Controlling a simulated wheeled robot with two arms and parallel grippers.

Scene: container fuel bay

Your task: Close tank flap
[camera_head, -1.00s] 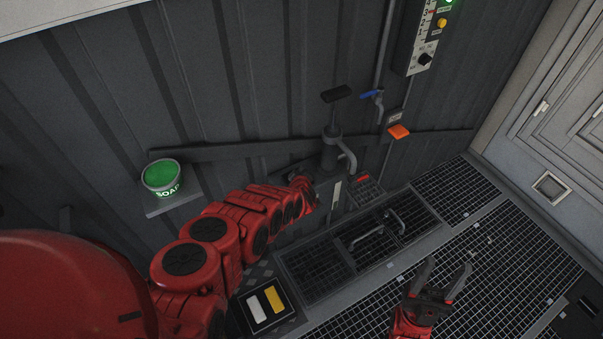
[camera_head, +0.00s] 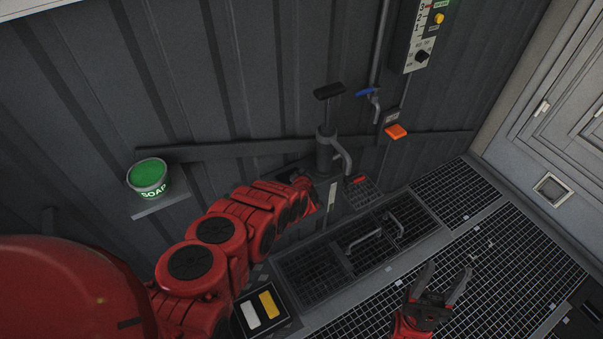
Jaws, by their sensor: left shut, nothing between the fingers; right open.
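No part is clearly marked as the tank flap. A small dark mesh panel (camera_head: 364,194) with a red piece on its upper edge sits right of the grey hand pump (camera_head: 326,155). I cannot tell whether it is the flap. My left arm reaches to the foot of the pump. My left gripper (camera_head: 317,190) is small and dark there, largely hidden by its own red wrist, with nothing seen in it. I cannot tell whether it touches anything. My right gripper (camera_head: 447,286) is open and empty above the floor grating, at lower right.
A grated tray (camera_head: 313,274) with a grey handle (camera_head: 364,240) lies below the pump. A green soap tub (camera_head: 149,176) stands on a left shelf.

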